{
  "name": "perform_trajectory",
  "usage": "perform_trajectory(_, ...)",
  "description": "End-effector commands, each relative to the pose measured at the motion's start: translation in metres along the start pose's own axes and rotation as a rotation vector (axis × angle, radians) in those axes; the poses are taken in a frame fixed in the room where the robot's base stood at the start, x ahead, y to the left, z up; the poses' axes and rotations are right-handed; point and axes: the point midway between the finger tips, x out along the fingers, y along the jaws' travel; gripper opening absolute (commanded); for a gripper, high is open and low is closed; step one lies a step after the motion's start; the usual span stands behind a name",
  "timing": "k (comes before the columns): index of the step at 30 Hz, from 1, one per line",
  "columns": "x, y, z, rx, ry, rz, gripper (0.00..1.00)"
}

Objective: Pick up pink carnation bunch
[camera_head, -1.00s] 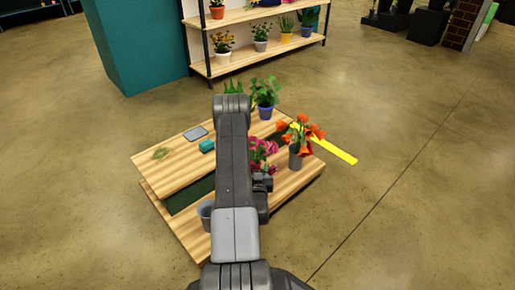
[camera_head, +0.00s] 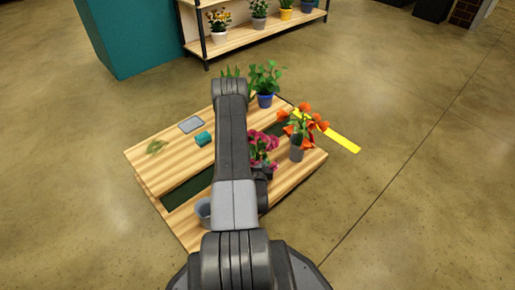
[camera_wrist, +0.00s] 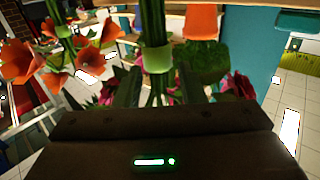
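The pink carnation bunch (camera_head: 263,144) stands on the right half of the wooden bench (camera_head: 180,226), partly hidden behind my arm. In the wrist view its green stems with a pale green band (camera_wrist: 157,59) are just in front of my gripper's dark body, with pink blooms (camera_wrist: 238,86) to the side. My gripper (camera_head: 265,171) shows in the head view as a dark shape at the base of the blooms, mostly hidden by my forearm.
Orange flowers in a grey vase (camera_head: 297,151) stand close right of the carnations. A blue-potted plant (camera_head: 265,101) is behind. A teal box (camera_head: 203,138), grey tablet (camera_head: 191,124) and leaf sprig (camera_head: 155,147) lie left. A grey bucket (camera_head: 203,210) stands at the front. A yellow strip (camera_head: 340,138) is beyond.

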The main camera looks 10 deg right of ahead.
Motion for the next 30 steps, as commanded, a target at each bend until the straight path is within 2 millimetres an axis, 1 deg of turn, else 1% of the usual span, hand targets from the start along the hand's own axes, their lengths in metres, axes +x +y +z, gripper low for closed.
perform_trajectory(1,0.000,0.000,0.000,0.000,0.000,0.000,0.26)
perform_trajectory(5,0.000,0.000,0.000,0.000,0.001,0.000,0.00)
perform_trajectory(14,0.001,0.000,-0.002,0.000,0.002,0.000,0.00)
perform_trajectory(19,0.001,0.000,-0.013,0.000,0.003,0.000,0.00)
perform_trajectory(23,0.001,0.000,-0.032,0.000,0.004,0.000,0.00)
perform_trajectory(26,0.001,0.000,-0.052,0.000,0.005,0.000,0.00)
perform_trajectory(30,0.001,0.000,-0.086,0.000,0.004,0.000,0.00)
